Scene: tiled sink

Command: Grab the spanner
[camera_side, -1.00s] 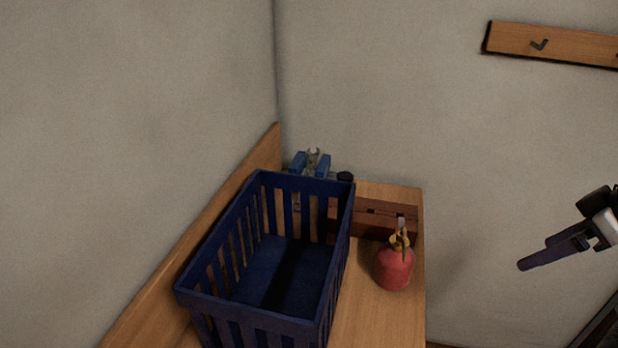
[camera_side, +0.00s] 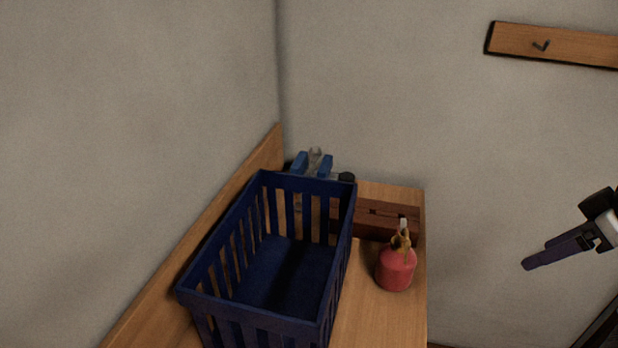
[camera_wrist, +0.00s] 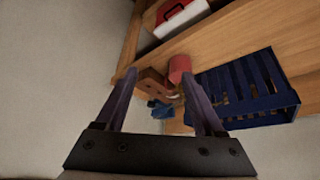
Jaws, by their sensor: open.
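I cannot make out the spanner for certain. A small grey metal piece (camera_side: 316,156) shows between the jaws of a blue vise (camera_side: 325,166) behind the basket; it may be the spanner's head, and its lower part is hidden. The vise shows as a small blue shape between my fingers in the wrist view (camera_wrist: 160,109). My gripper (camera_side: 526,265) is at the right in the side view, well clear of the bench. In the wrist view my gripper (camera_wrist: 160,79) has its two dark purple fingers spread wide with nothing held.
A dark blue slatted basket (camera_side: 265,322) fills much of the wooden bench (camera_side: 370,325). A red can with a brass top (camera_side: 396,269) and a red-brown block (camera_side: 380,220) stand right of it. A red and white box (camera_wrist: 180,18) shows in the wrist view.

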